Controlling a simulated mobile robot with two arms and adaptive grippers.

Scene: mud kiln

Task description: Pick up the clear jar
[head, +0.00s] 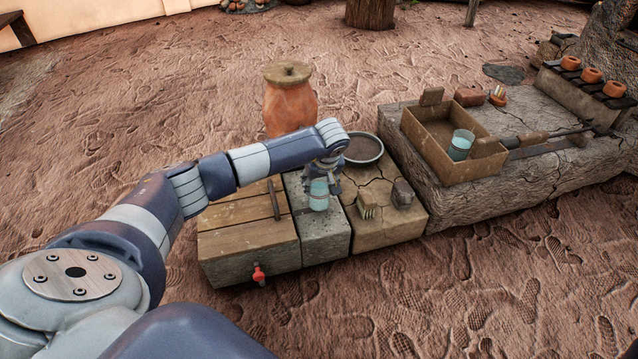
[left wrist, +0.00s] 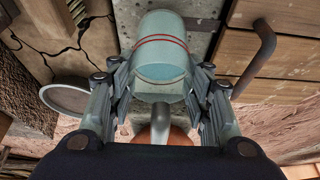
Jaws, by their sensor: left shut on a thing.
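The clear jar (head: 319,194) stands upright on the grey stone block (head: 322,243) in the head view. It is bluish and see-through, with a red band that shows in the left wrist view, where the jar (left wrist: 162,50) lies between the fingers. My left gripper (head: 320,180) comes down over the jar from above and is shut on it. The fingers (left wrist: 158,100) flank the jar's near end. I cannot tell whether the jar touches the block. My right gripper is not in view.
A wooden box (head: 432,148) with another clear jar (head: 460,145) stands on the stone slab at right. A large clay pot (head: 290,102) and a round pan (head: 362,148) stand behind my gripper.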

